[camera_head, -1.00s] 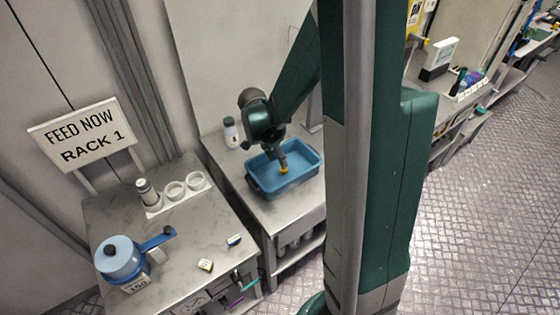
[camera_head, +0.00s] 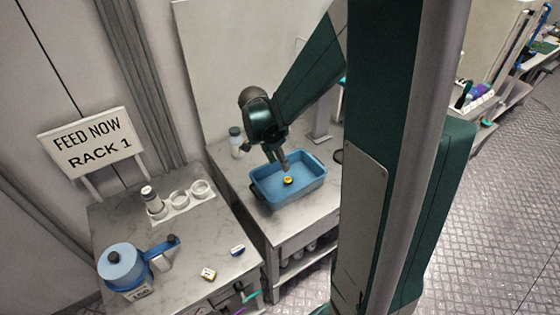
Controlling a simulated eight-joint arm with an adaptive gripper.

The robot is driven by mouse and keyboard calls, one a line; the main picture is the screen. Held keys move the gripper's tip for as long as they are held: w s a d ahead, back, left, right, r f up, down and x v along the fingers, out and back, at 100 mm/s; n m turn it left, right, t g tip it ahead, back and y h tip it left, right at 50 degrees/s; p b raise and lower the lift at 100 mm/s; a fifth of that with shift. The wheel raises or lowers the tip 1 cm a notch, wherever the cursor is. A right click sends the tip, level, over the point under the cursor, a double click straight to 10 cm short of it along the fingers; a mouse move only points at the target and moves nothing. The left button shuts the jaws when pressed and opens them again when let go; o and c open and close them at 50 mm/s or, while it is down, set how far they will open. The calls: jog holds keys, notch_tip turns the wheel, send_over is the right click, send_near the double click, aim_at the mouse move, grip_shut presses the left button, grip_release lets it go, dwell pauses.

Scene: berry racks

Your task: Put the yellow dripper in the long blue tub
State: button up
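The long blue tub (camera_head: 312,190) stands on the metal counter near the middle of the view. The yellow dripper (camera_head: 288,181) is inside the tub and shows as a small yellow ring with a dark centre. It looks to be on the tub floor. My gripper (camera_head: 286,168) points down into the tub just above the dripper, seemingly apart from it. The fingers are too small to tell whether they are open or shut.
A bottle (camera_head: 236,138) stands behind the tub's left end. The left table holds a blue kettle (camera_head: 121,264), a white holder with cups (camera_head: 182,206) and two small blocks. My own arm column hides much of the right side.

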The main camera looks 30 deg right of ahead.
dwell(0.3)
jog(key=s+a+r+n+t+y, duration=0.3)
jog(key=s+a+r+n+t, duration=0.4)
jog(key=s+a+r+n, duration=0.9)
jog(key=a+r+n, duration=0.2)
jog(key=a, duration=0.2)
jog(key=shift+r, duration=0.15)
dwell(0.5)
